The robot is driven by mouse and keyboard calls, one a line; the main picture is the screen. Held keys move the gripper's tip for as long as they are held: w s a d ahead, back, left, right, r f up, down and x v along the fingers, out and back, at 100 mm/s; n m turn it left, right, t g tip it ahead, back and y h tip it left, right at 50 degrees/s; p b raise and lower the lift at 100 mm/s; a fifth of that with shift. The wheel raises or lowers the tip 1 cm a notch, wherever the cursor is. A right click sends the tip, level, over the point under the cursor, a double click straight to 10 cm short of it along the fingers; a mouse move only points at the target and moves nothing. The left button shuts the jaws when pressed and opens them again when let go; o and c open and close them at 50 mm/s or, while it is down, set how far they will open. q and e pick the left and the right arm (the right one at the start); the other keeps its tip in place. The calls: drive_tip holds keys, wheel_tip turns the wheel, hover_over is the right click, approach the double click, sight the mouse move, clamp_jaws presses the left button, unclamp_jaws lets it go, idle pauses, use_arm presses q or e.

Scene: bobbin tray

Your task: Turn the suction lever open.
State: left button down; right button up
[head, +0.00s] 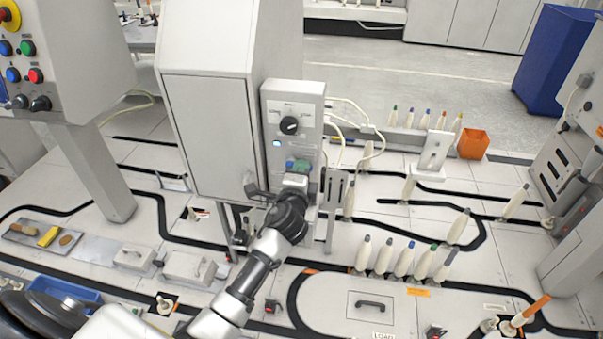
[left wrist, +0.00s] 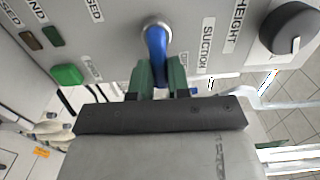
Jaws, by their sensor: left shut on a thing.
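The suction lever (left wrist: 157,42) is a blue handle on a round metal pivot on the grey panel. In the left wrist view it points down toward my gripper, and its lower end is hidden between the fingers. The word SUCTION is printed to its right. My left gripper (left wrist: 157,78), with green fingertips, is shut on the lever. In the head view my left gripper (head: 298,167) is at the lower front of the control box (head: 308,106), and the lever is mostly hidden there. My right gripper is not in view.
A black HEIGHT knob (left wrist: 289,31) is right of the lever, and a green button (left wrist: 67,74) is left. White cables (head: 345,103) leave the box's right side. Several bobbins (head: 403,259) stand on the deck below right. An orange bin (head: 473,144) is farther right.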

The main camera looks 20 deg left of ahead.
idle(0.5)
use_arm(q)
drive_tip(key=c, duration=1.1)
unclamp_jaws()
drive_tip(key=v, duration=1)
drive_tip(key=shift+s+b, duration=0.3)
drive_tip(key=shift+s, duration=0.1)
